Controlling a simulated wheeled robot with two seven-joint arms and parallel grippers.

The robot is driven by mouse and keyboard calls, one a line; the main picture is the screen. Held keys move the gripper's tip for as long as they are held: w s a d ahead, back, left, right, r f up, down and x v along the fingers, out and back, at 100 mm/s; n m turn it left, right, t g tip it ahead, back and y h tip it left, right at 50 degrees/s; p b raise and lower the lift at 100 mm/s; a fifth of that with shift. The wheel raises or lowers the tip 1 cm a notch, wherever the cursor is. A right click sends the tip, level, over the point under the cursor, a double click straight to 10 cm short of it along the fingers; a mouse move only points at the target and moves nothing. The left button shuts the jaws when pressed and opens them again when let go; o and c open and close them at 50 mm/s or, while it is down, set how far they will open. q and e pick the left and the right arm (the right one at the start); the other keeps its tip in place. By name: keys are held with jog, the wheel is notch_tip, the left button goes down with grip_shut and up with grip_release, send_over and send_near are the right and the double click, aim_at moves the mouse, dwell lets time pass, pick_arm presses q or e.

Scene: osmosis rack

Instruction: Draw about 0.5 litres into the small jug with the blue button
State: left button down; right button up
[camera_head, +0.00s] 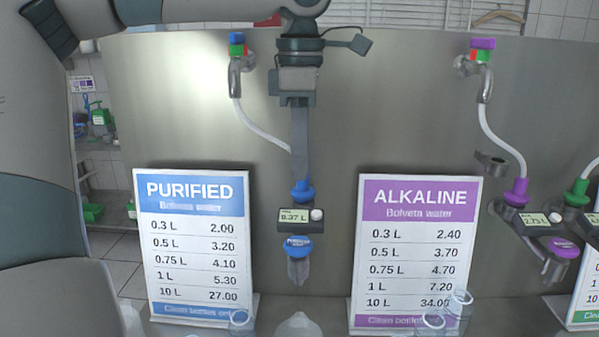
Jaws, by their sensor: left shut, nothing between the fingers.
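The purified-water dispenser has a blue fitting (303,190), a small meter (300,216) reading about 0.37 L, and a blue oval button (297,246) above a grey spout (298,270). My left gripper (300,176) reaches down from the top, shut and empty, its tips overlapping the top of the blue fitting in the picture. I cannot tell whether they touch it. A clear vessel (298,325), possibly the small jug, shows below the spout, cut off by the bottom edge. Its water level cannot be read. My right gripper is not in view.
A blue PURIFIED price board (197,245) and a purple ALKALINE board (415,250) stand on either side. Clear glasses (459,303) stand by the purple board. The alkaline dispenser's purple button (563,247) and a green-topped fitting (577,192) are at the right.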

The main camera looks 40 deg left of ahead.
aim_at(299, 243)
pick_arm(q)
notch_tip(299, 243, down, 13)
jog(key=p, duration=0.4)
jog(key=shift+a+r, duration=0.1)
